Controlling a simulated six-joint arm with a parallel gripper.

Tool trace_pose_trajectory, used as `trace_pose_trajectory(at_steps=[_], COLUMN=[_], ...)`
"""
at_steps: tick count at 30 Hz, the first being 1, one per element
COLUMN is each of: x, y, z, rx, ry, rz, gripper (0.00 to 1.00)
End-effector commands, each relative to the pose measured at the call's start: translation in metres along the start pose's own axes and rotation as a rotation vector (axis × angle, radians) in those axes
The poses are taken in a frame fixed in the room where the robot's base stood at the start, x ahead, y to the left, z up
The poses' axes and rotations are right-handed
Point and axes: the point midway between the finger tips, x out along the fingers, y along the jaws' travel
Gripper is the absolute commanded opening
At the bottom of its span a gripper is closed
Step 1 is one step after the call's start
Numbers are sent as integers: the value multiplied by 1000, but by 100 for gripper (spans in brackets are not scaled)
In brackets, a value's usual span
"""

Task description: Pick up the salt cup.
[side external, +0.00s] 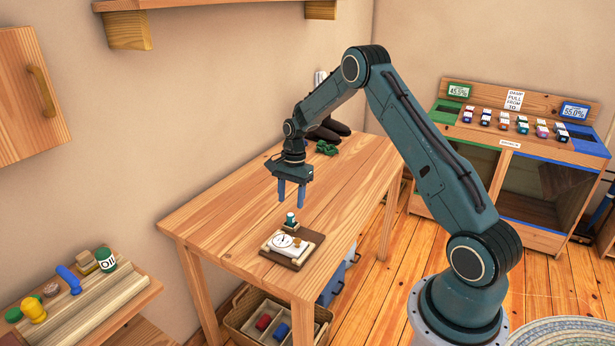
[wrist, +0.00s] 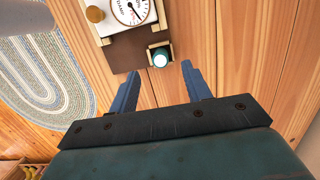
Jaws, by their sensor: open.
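The salt cup seems to be the small dark green cup with a white top (side external: 291,218), standing in a small square holder at the corner of a brown board (side external: 301,256) on the wooden table. In the wrist view the cup (wrist: 160,59) shows from above, just beyond the fingertips and roughly between them. A white dial gauge (side external: 284,242) is mounted beside it on the board; its face also shows in the wrist view (wrist: 130,10). My gripper (side external: 291,204) points down above the cup, with its blue fingers apart and empty. It also shows in the wrist view (wrist: 156,80).
The wooden table (side external: 220,220) is mostly bare around the board. Dark rounded items and a green crumpled thing (side external: 326,148) lie at its far end. A side shelf (side external: 95,305) holds a green tin (side external: 105,260) and small items. A cabinet (side external: 500,180) stands at right.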

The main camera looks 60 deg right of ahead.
Motion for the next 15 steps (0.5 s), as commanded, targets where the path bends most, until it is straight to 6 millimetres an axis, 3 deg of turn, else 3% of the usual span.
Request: trace_pose_trajectory(at_steps=[4,15], x=[12,20], y=[0,0], z=[0,0], rx=[-1,-1], ry=[-1,-1], rz=[1,2], gripper=[48,48])
